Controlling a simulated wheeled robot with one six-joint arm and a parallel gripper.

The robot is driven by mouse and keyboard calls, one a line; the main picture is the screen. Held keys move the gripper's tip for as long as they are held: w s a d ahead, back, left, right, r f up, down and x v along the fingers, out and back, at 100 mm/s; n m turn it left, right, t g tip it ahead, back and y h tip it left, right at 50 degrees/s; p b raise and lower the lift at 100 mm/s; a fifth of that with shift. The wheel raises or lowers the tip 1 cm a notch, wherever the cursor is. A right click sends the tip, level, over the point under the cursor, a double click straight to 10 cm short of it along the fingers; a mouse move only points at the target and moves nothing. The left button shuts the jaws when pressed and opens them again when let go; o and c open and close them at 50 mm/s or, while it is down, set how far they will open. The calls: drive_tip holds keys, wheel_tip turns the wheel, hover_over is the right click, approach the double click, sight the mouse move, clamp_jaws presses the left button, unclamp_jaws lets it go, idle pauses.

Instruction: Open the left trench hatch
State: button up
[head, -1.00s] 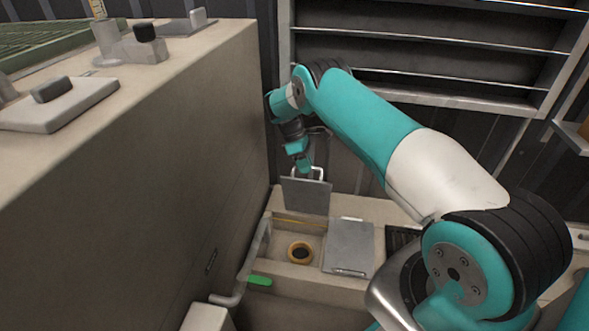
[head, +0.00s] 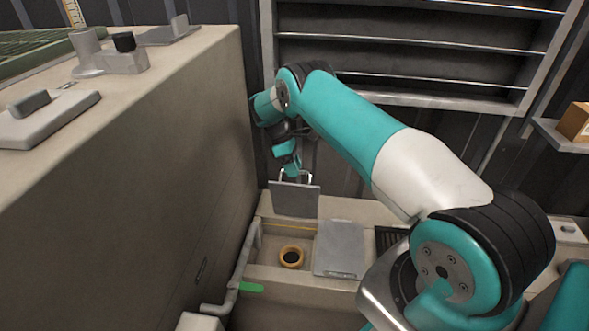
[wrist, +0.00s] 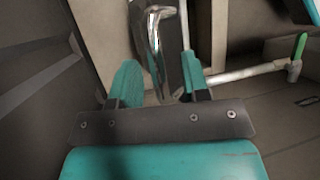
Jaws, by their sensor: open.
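The left trench hatch (head: 295,200) is a grey plate standing raised at the back of its opening, tilted nearly upright. Its metal handle (head: 309,177) is at the upper edge. My gripper (head: 291,172) is at that handle. In the wrist view, my gripper (wrist: 160,75) has its two teal fingers apart, with the shiny handle (wrist: 157,40) between or just beyond them; contact cannot be told. The uncovered left bay (head: 265,254) shows an orange-brown ring (head: 291,257) with a dark centre.
A second grey hatch (head: 340,249) lies flat to the right. A pipe with a green-gripped lever (head: 251,287) runs along the trench's left side. A tall beige cabinet (head: 190,170) stands close on the left. A louvred wall panel (head: 410,50) is behind.

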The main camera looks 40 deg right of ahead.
wheel_tip(320, 180, up, 19)
drive_tip(key=p, duration=0.8)
